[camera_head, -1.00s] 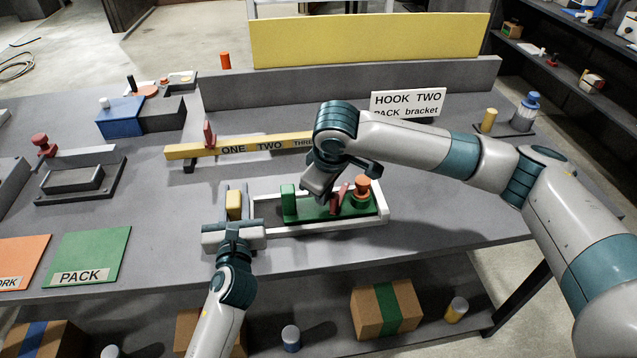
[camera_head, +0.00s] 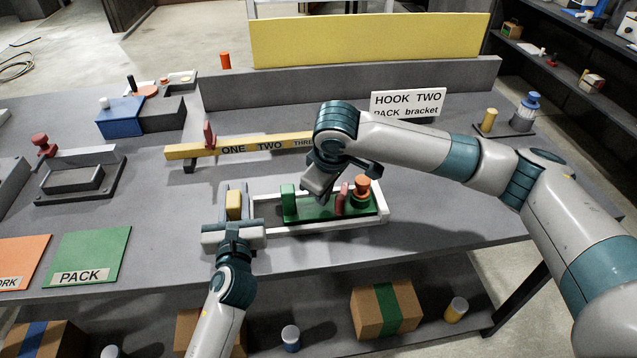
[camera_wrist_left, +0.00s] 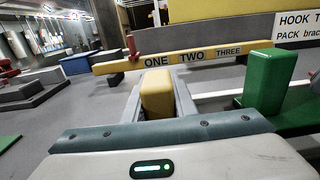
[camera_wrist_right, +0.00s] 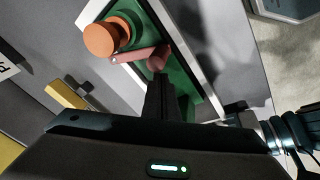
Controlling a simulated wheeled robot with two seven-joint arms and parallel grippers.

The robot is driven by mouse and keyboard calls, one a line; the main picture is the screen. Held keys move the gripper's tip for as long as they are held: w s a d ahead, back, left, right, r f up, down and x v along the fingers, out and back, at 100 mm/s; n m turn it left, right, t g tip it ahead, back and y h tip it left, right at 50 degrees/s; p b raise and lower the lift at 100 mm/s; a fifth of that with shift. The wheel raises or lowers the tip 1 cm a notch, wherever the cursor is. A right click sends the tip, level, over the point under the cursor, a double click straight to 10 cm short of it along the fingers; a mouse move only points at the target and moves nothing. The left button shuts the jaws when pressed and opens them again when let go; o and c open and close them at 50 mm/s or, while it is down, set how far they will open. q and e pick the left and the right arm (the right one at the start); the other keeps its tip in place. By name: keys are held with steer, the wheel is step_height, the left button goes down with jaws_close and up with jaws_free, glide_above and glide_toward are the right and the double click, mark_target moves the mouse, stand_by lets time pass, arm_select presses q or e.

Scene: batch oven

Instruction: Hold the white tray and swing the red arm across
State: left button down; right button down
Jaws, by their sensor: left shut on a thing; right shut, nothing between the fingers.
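The white tray (camera_head: 312,230) lies on the grey table and holds a green base (camera_head: 318,212) with a green block at its left end. A red arm (camera_head: 342,199) stands on the base beside an orange knob (camera_head: 362,188); it also shows in the right wrist view (camera_wrist_right: 142,55). My left gripper (camera_head: 233,214) is shut on the yellow block (camera_head: 234,203) at the tray's left end, also in the left wrist view (camera_wrist_left: 157,92). My right gripper (camera_head: 324,196) is shut and empty, its fingertips low beside the red arm; contact is hard to tell.
A yellow bar (camera_head: 240,147) marked ONE TWO THREE lies behind the tray. A HOOK TWO sign (camera_head: 408,103) stands at the back right. A green PACK mat (camera_head: 92,256) and an orange mat (camera_head: 22,258) lie at the left.

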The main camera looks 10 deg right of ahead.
arm_select(q)
steer(key=shift+f, duration=0.1)
arm_select(e)
steer(key=shift+r, duration=0.15)
step_height(320, 180, up, 7)
stand_by(0.8)
arm_select(q)
steer(key=c, duration=1.4)
jaws_free()
arm_select(e)
steer(key=shift+f, duration=0.2)
arm_select(q)
steer(key=shift+o, duration=0.2)
steer(key=s, duration=1.2)
